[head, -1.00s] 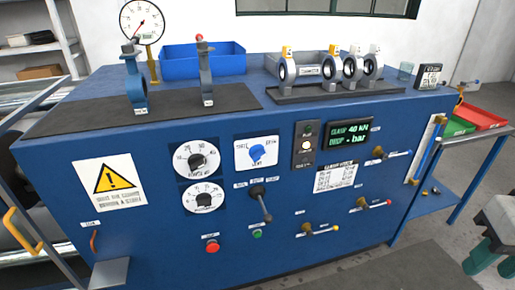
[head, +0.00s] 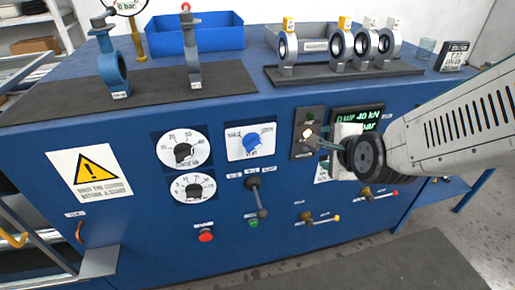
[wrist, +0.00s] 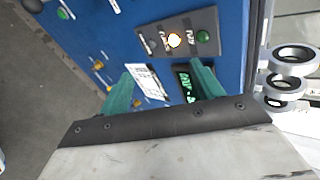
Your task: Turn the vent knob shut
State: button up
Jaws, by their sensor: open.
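A blue knob (head: 251,144) sits on a white plate (head: 237,153) in the blue front panel, left of the grey button box; its small lettering is hard to read, and I take it as the vent knob. Its wide blue grip looks tilted, rising to the right. My gripper (head: 327,145) is in front of the panel, right of the knob and apart from it. In the wrist view my gripper (wrist: 163,87) has its two green fingers spread apart with nothing between them. The knob does not show in the wrist view.
The button box (head: 307,134) with a lit button and the dark display (head: 358,117) are close to my gripper. Below the knob, a black lever (head: 257,196) sticks out. Two dials (head: 182,148) are left of it. Yellow-hubbed handles (head: 307,217) sit lower right.

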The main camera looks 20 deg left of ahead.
jog(key=a+f+m+t+y, duration=0.2)
jog(key=a+f+m, duration=0.2)
jog(key=a, duration=0.4)
jog(key=m+t+y, duration=0.2)
jog(key=m+t, duration=0.1)
jog(key=m, duration=0.3)
send_near(254, 148)
jog(key=w, duration=0.2)
jog(key=shift+y, duration=0.3)
jog(key=x, duration=0.8)
jog(key=shift+s+a+f, duration=0.1)
jog(key=shift+s+a, duration=0.2)
jog(key=shift+c, duration=0.3)
jog(key=c, duration=0.9)
